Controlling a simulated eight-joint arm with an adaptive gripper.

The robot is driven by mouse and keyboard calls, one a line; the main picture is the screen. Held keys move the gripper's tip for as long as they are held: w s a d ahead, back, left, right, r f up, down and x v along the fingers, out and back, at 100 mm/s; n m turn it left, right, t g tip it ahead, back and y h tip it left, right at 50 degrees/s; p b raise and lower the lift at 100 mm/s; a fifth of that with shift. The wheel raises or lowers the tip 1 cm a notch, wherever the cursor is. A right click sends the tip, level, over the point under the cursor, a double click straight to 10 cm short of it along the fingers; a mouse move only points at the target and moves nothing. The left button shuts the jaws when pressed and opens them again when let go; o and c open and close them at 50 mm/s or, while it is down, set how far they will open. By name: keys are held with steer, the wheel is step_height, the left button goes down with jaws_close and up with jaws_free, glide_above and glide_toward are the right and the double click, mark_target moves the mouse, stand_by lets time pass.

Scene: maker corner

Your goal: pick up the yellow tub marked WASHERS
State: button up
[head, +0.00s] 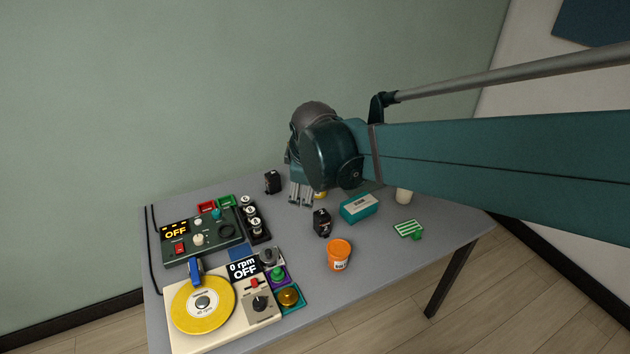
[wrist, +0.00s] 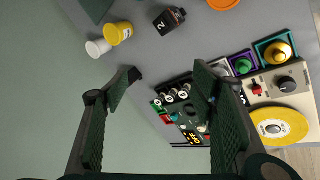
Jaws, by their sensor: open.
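A yellow tub (wrist: 118,33) lies in the upper left of the wrist view, touching or very close to a white round piece (wrist: 98,47). I cannot tell whether the white piece is its lid or a separate thing, and no marking is readable. In the head view only a yellow sliver (head: 320,195) shows beneath my arm's end; the rest is hidden. My gripper (wrist: 166,80) is open and empty, its fingers wide apart. The tub is outside the fingers, beyond the left fingertip in the wrist view. In the head view my gripper (head: 301,196) hangs over the table's back part.
A black numbered bottle (head: 322,222), a teal box (head: 358,208) and an orange tub (head: 339,254) stand nearby. Another black bottle (head: 272,182) is left of my gripper. A control panel (head: 190,242) and turntable (head: 203,305) fill the left.

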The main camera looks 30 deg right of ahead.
steer(key=shift+w+d+f+n+g+h+p, duration=0.4)
steer(key=shift+w+d+f+n+p, duration=0.8)
steer(key=shift+w+d+f+n, duration=1.7)
steer(key=shift+w+d+f+n+g+h+p, duration=0.4)
steer(key=shift+w+d+f+n+p, duration=1.05)
steer(key=shift+w, duration=2.55)
steer(key=shift+w+d+f+n+g+h+p, duration=0.2)
steer(key=shift+w+d+f+n+g+p, duration=0.6)
steer(key=shift+w+d+f+n, duration=2.05)
steer(key=shift+w+a+r, duration=0.25)
steer(key=shift+w+r, duration=0.2)
steer(key=shift+w, duration=0.15)
steer(key=shift+x, duration=1.2)
steer(key=shift+f, duration=0.15)
steer(key=shift+w+b+x, duration=0.15)
steer(key=shift+b+x, duration=0.15)
steer(key=shift+x, duration=0.95)
steer(key=shift+w+b+x, duration=0.1)
steer(key=shift+b+x, duration=0.2)
steer(key=shift+x, duration=0.95)
steer(key=shift+a, duration=0.1)
steer(key=c, duration=1.1)
